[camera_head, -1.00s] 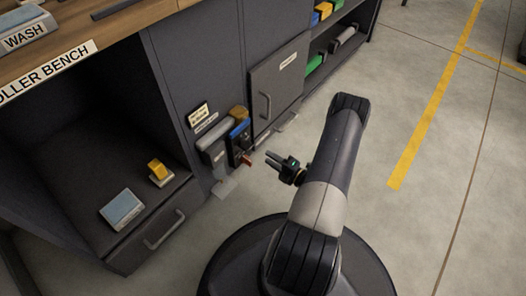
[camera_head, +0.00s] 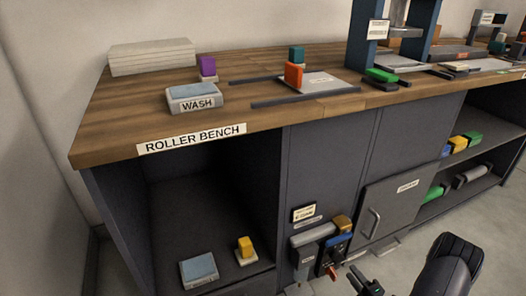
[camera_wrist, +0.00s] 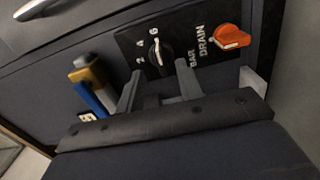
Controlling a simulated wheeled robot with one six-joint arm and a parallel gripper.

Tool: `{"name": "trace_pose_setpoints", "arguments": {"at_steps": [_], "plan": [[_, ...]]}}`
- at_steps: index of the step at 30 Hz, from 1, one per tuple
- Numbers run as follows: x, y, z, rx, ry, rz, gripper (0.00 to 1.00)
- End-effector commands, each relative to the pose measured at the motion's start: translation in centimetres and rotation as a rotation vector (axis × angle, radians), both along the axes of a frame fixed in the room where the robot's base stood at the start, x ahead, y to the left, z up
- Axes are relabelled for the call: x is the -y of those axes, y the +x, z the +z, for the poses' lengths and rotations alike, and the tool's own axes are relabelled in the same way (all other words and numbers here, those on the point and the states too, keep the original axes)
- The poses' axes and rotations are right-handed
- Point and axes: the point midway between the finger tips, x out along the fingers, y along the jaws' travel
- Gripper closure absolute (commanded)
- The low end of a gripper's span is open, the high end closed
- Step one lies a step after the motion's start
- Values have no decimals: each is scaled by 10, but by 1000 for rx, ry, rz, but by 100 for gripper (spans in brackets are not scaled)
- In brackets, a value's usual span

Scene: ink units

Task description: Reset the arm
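My gripper (camera_head: 366,284) is at the bottom edge of the head view, in front of the bench's lower cabinet, and my dark arm shows at the lower right. In the wrist view, my gripper's two grey fingers (camera_wrist: 157,92) stand apart with nothing between them. Beyond them is a black panel (camera_wrist: 180,62) with a dial knob (camera_wrist: 160,50) and an orange drain handle (camera_wrist: 231,37). Whether the fingers touch the panel cannot be told.
The roller bench (camera_head: 115,140) carries a WASH pad (camera_head: 193,98), a purple-handled block (camera_head: 207,67) and an orange-handled block (camera_head: 293,75). Its open bay holds a blue-grey pad (camera_head: 199,269) and a yellow block (camera_head: 245,248). A cabinet door (camera_head: 392,207) is closed. Floor shows at the right.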

Motion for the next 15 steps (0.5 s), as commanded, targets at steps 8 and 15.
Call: {"name": "trace_pose_setpoints", "arguments": {"at_steps": [8, 15], "plan": [[-16, 43, -2, 3, -3, 3, 65], [-20, 56, 1, 7, -14, -1, 65]]}}
